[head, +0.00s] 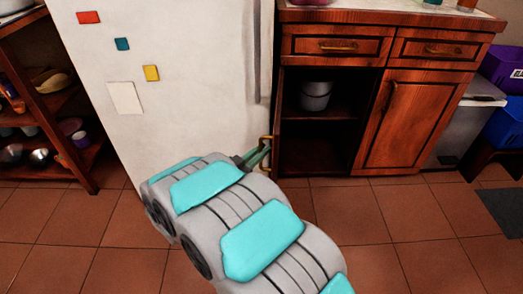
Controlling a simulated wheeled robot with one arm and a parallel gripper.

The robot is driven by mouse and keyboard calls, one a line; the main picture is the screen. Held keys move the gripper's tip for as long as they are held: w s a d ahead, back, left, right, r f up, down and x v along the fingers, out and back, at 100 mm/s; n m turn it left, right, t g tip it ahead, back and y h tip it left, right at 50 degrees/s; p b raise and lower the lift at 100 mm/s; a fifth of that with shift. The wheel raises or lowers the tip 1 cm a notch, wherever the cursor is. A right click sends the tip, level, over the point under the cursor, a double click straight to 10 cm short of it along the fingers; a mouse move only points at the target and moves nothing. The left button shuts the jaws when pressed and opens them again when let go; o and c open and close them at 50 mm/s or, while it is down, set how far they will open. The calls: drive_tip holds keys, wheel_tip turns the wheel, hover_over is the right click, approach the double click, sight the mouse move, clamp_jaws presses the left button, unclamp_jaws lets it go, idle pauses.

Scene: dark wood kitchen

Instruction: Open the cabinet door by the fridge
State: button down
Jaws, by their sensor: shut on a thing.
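The wooden cabinet (340,175) stands just right of the white fridge (170,70). Its left door (277,130) is swung open and shows nearly edge-on beside the fridge. The dark inside is exposed, with a grey pot (315,95) on a shelf. My gripper (262,155) is shut on the brass handle (267,142) of that open door, near its lower end. My arm hides the floor in front, and the fingertips are small and partly hidden.
The right cabinet door (410,120) and the two drawers (337,45) above are shut. A grey bin (465,115) and purple and blue crates (507,70) stand at right. An open shelf (50,100) is at far left.

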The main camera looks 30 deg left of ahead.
drive_tip(key=shift+w+r, duration=0.1)
drive_tip(key=shift+r, duration=0.05)
drive_tip(key=c, duration=0.9)
unclamp_jaws()
drive_tip(key=s, duration=0.2)
drive_tip(key=s+a, duration=0.1)
drive_tip(key=s, duration=0.4)
drive_tip(key=shift+s+a+b, duration=0.2)
drive_tip(key=shift+s+b, duration=0.15)
drive_tip(key=shift+b, duration=0.05)
